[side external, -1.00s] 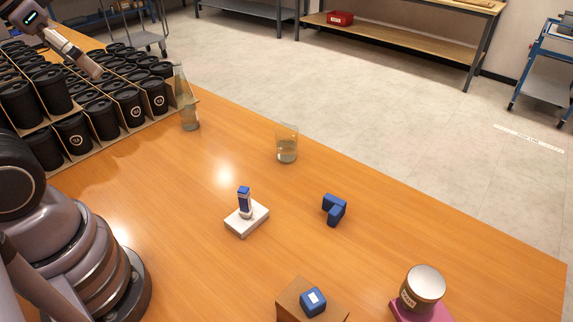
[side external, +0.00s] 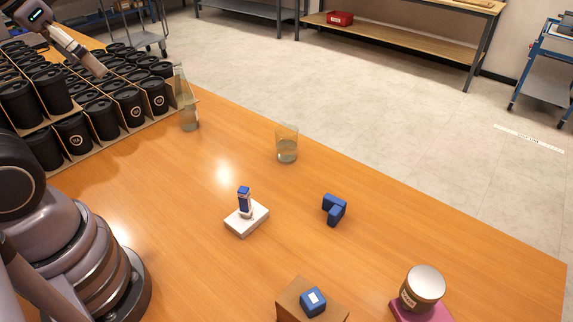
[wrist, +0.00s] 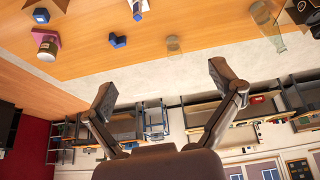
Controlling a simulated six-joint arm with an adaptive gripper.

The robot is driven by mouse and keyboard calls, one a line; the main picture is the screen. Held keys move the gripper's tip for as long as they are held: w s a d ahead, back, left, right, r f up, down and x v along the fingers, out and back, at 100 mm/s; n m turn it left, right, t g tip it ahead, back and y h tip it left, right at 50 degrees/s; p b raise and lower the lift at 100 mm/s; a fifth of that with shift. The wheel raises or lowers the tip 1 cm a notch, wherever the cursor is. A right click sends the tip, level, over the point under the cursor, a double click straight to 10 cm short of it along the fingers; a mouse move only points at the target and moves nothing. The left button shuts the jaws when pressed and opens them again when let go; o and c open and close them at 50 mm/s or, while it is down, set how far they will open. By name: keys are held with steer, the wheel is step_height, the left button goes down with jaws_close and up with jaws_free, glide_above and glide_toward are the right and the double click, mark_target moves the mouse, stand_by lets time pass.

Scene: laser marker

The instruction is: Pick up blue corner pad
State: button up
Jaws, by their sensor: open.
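The blue corner pad (side external: 334,210) is a small L-shaped blue block lying on the wooden table, right of the middle in the side external view. It also shows in the wrist view (wrist: 118,40), near the top left of the picture. My gripper (wrist: 163,84) is open and empty in the wrist view, with its two fingers wide apart. It is well away from the pad and touches nothing there. In the side external view, part of my arm shows at the top left; the fingers are not clear there.
A blue and white upright item on a white base (side external: 247,222) stands left of the pad. A glass (side external: 287,148) and a bottle (side external: 188,105) stand behind. A blue cube (side external: 313,302) on a brown block, a lidded jar (side external: 424,288) and black cups (side external: 70,132) surround bare table.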

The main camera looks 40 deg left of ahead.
mark_target(334, 205)
steer(key=w+d+f+n+g+h, duration=0.3)
steer(key=w+d+f+h, duration=0.1)
steer(key=w, duration=0.3)
steer(key=w+d+f+n+g+h, duration=0.3)
steer(key=w+d, duration=0.2)
steer(key=w, duration=0.3)
steer(key=w+d+f+n+g+h, duration=0.3)
steer(key=w+d+f+h, duration=0.1)
steer(key=w, duration=0.3)
steer(key=w+d+f+n+t+h, duration=0.1)
steer(key=w+f+n+h, duration=0.1)
steer(key=f, duration=0.7)
steer(key=w+f+n+t+h, duration=0.2)
steer(key=w+f+n, duration=0.2)
steer(key=f, duration=0.5)
steer(key=w+d+f+n+t+h, duration=0.1)
steer(key=w+f+n+h, duration=0.1)
steer(key=f, duration=0.8)
steer(key=shift+w+d+n+t+h, duration=0.35)
steer(key=shift+w+n+t+h, duration=0.05)
steer(key=shift+w+n, duration=0.4)
steer(key=d, duration=0.6)
steer(key=shift+w+d, duration=0.15)
steer(key=shift+d, duration=0.2)
steer(key=c, duration=0.9)
